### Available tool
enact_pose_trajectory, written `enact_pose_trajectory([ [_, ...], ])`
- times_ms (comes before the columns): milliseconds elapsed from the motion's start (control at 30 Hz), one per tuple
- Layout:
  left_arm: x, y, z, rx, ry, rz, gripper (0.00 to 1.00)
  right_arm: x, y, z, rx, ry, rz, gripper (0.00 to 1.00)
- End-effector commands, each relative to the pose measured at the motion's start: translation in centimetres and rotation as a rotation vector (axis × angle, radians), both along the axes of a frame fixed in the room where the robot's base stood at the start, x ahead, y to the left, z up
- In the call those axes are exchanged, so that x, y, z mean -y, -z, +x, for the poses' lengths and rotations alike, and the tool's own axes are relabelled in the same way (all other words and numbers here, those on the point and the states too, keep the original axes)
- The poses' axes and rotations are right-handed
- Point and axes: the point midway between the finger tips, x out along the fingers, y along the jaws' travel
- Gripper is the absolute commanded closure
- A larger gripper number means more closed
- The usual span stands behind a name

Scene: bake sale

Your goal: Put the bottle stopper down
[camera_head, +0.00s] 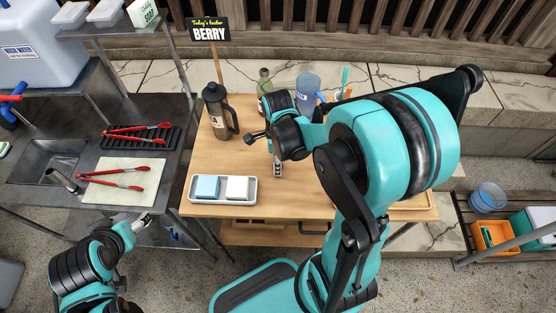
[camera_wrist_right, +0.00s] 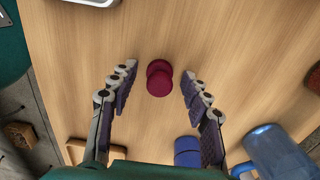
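The bottle stopper (camera_wrist_right: 159,78) is a small dark red knob-shaped piece over the wooden table in the right wrist view. My right gripper (camera_wrist_right: 153,80) is open, with one finger on each side of the stopper and a visible gap to both. The stopper seems to rest on the table. In the head view my right gripper (camera_head: 278,169) points down at the middle of the table, and the stopper cannot be made out there. My left gripper (camera_head: 142,222) is at the lower left, beside the front of the metal counter; its fingers are too small to read.
A black flask (camera_head: 216,112), a green bottle (camera_head: 264,78) and a blue jug (camera_head: 308,86) stand on the table (camera_head: 200,168). A white tray (camera_head: 222,199) with a blue and a white block lies at the front left. A blue cylinder (camera_wrist_right: 187,151) is near one right finger.

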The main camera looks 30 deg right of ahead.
Motion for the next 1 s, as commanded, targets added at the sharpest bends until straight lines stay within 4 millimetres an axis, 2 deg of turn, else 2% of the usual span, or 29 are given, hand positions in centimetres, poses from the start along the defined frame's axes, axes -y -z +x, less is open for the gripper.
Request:
enact_pose_trajectory([
  [233, 0.0, -0.1, 0.0, 0.000, 0.000, 0.000, 0.36, 0.0, -0.1, 0.0, 0.000, 0.000, 0.000, 0.52],
  [333, 0.0, -0.6, 0.0, 0.000, 0.000, 0.000, 0.36, 0.0, -0.9, 0.0, 0.000, 0.000, 0.000, 0.52],
  [733, 0.0, -4.1, 0.0, 0.000, 0.000, 0.000, 0.36, 0.0, -9.3, 0.0, 0.000, 0.000, 0.000, 0.52],
  [900, 0.0, -4.8, 0.0, 0.000, 0.000, 0.000, 0.36, 0.0, -11.6, 0.0, 0.000, 0.000, 0.000, 0.52],
  [1000, 0.0, -5.0, 0.0, 0.000, 0.000, 0.000, 0.36, -0.1, -12.3, 0.0, 0.003, -0.011, -0.001, 0.52],
])
